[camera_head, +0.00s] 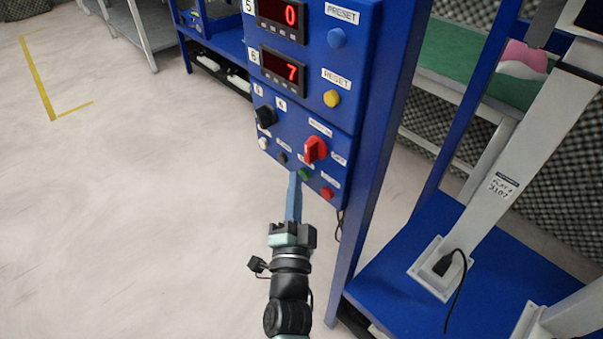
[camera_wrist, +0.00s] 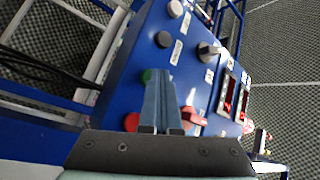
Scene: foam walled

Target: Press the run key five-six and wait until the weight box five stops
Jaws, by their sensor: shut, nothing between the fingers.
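A blue control panel (camera_head: 318,120) carries several buttons with small labels I cannot read. A green button (camera_head: 304,174) sits low on it, likely the run key; it also shows in the wrist view (camera_wrist: 147,76). My gripper (camera_head: 295,176) is shut and empty, its blue fingers pointing at the panel's lower part. In the wrist view its fingertips (camera_wrist: 159,73) are right beside the green button; I cannot tell whether they touch it. Counter 5 (camera_head: 283,14) reads 0 and counter 6 (camera_head: 284,67) reads 7. I cannot make out weight box five.
A red rotary switch (camera_head: 315,149), a red button (camera_head: 327,193) and a black knob (camera_head: 266,116) are close by. A blue post (camera_head: 375,170) and a blue platform (camera_head: 480,270) with a pale column stand at right. The floor (camera_head: 130,200) at left is clear.

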